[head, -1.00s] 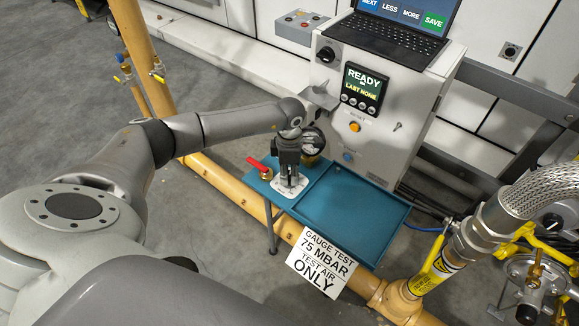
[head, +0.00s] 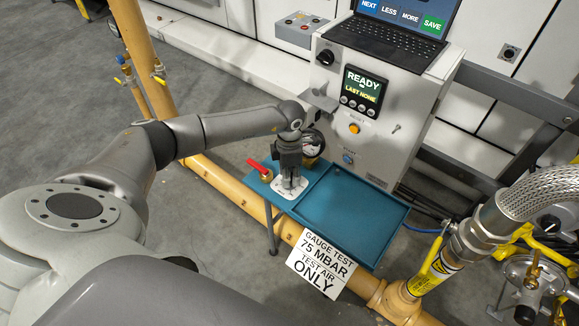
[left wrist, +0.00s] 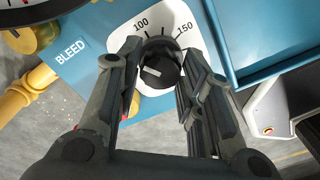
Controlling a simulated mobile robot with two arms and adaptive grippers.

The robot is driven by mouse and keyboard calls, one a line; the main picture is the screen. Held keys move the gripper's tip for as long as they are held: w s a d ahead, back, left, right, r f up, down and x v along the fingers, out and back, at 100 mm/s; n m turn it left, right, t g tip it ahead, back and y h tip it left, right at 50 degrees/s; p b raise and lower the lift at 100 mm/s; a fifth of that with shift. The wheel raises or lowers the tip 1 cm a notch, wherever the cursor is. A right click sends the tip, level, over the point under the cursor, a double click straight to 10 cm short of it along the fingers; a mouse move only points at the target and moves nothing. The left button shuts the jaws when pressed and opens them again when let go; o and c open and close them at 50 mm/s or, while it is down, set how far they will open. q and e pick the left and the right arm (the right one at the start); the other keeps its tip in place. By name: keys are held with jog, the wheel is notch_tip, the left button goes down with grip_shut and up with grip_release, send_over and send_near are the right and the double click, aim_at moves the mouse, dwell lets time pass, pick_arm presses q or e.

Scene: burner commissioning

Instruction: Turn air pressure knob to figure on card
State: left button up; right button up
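The air pressure knob (left wrist: 158,66) is black with a pale mark, on a white dial plate (left wrist: 182,18) where 100 and 150 are readable. My left gripper (left wrist: 162,58) points down over it, one finger on each side, with no clear gap to the knob. In the head view my left gripper (head: 291,181) covers the knob above the dial plate (head: 297,195). The card (head: 319,263) reads "GAUGE TEST 75 MBAR TEST AIR ONLY". A round gauge (head: 316,143) stands partly hidden behind the gripper. Which figure the knob points at is unclear. My right gripper is out of view.
A red-handled bleed valve (head: 263,170) sits just left of the dial. An empty blue tray (head: 350,215) lies to the right. The control panel (head: 375,125) with a READY screen rises behind, a laptop (head: 395,35) on top. Yellow pipe (head: 225,185) runs below.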

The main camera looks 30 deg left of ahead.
pick_arm(q)
jog(key=shift+o, duration=1.4)
notch_tip(320, 180, up, 12)
